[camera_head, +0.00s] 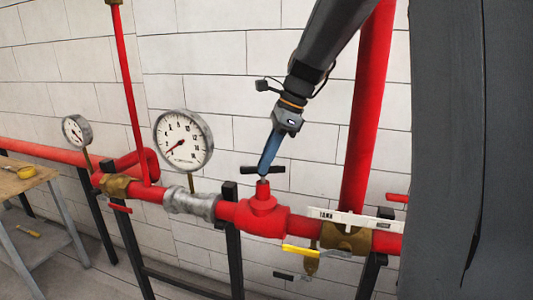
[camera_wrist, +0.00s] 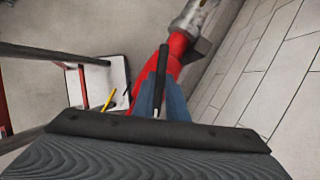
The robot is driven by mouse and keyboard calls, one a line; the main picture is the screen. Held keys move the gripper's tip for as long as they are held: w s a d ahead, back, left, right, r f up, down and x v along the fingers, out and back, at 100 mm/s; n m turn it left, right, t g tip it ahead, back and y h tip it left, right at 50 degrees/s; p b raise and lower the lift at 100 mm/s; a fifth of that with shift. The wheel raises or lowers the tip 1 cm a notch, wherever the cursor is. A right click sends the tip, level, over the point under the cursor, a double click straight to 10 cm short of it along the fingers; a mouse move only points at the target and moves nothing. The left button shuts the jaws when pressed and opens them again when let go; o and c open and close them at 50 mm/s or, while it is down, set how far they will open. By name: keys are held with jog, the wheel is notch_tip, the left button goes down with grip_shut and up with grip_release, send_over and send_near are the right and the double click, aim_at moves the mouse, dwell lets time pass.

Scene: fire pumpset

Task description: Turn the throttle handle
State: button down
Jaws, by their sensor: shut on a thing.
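The throttle handle (camera_head: 277,169) is a black crossbar on top of the red valve body (camera_head: 262,216) in the red pipe line. My gripper (camera_head: 264,172) comes down from above with its blue fingers at the middle of the bar. In the wrist view, the handle (camera_wrist: 163,62) runs between the two blue fingers of my gripper (camera_wrist: 160,104), which are shut on it. The fingers hide part of the bar and the stem in the head view.
A large gauge (camera_head: 183,140) stands left of the valve, with a smaller gauge (camera_head: 76,131) farther left. A thick red riser (camera_head: 367,120) stands close to my arm. A table (camera_head: 25,182) stands at far left.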

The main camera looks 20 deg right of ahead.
jog(key=shift+w+n+g+p, duration=0.15)
jog(key=shift+n+g+p, duration=0.65)
jog(key=shift+n+p, duration=1.05)
jog(key=shift+n+b, duration=0.3)
jog(key=shift+n, duration=0.15)
jog(key=c, duration=1.8)
grip_release()
jog(key=shift+o, duration=0.2)
jog(key=b+v, duration=0.2)
jog(key=v, duration=0.5)
jog(key=shift+d+r, duration=0.2)
jog(key=shift+r, duration=0.2)
